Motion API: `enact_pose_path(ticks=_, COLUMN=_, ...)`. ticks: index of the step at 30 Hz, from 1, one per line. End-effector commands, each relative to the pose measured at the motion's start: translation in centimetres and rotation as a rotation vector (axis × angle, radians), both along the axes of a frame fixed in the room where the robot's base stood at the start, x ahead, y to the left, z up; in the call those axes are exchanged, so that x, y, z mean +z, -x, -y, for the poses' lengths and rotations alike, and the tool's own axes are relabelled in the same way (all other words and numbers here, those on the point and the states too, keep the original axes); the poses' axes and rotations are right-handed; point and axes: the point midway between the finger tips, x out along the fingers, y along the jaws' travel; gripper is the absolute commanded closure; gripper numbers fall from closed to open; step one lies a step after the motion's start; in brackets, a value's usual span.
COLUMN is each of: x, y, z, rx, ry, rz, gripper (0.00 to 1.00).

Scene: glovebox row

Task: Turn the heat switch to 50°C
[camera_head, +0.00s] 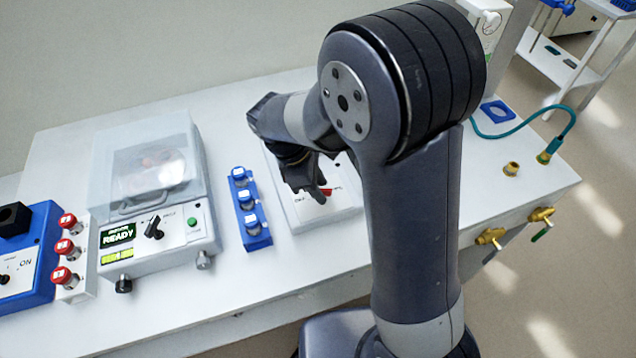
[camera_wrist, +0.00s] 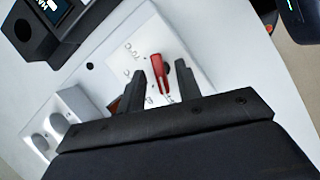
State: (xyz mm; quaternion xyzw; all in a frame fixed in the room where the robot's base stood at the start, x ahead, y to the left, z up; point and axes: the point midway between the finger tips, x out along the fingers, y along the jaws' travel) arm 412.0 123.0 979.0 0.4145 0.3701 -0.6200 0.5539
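The heat switch (camera_wrist: 157,75) is a red lever on a white plate (camera_wrist: 187,56) with printed temperature marks. One mark near the plate's upper left looks like 70°C; the others are partly hidden by my fingers. My gripper (camera_wrist: 167,72) is over the plate in the wrist view, its two dark fingers apart, with the red lever between them. I cannot tell whether either finger touches it. In the head view, my gripper (camera_head: 317,190) points down at the white heater unit (camera_head: 340,212), and a bit of the red lever (camera_head: 326,191) shows beside the fingers.
A blue rack with vials (camera_head: 248,208) stands left of the heater. Further left are a lidded device reading READY (camera_head: 150,200), red-capped bottles (camera_head: 66,248) and a blue box (camera_head: 25,260). Brass valves (camera_head: 515,228) and a green hose (camera_head: 525,126) are at the right edge.

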Motion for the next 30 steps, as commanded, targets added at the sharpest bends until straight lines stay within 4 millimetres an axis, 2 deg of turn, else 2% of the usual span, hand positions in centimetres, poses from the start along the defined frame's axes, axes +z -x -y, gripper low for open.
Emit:
enact_pose_path(ticks=2, x=0.01, y=0.0, z=0.0, rx=0.0, ry=0.0, rz=0.0, gripper=0.71)
enact_pose_path(ticks=12, x=0.03, y=0.0, z=-0.01, rx=0.0, ry=0.0, rz=0.0, gripper=0.99)
enact_pose_path(ticks=23, x=0.06, y=-0.01, z=-0.01, rx=-0.014, ry=0.0, rz=-0.001, gripper=1.0)
enact_pose_path(ticks=30, x=0.11, y=-0.12, z=0.03, rx=-0.115, ry=0.001, rz=-0.002, gripper=1.0)
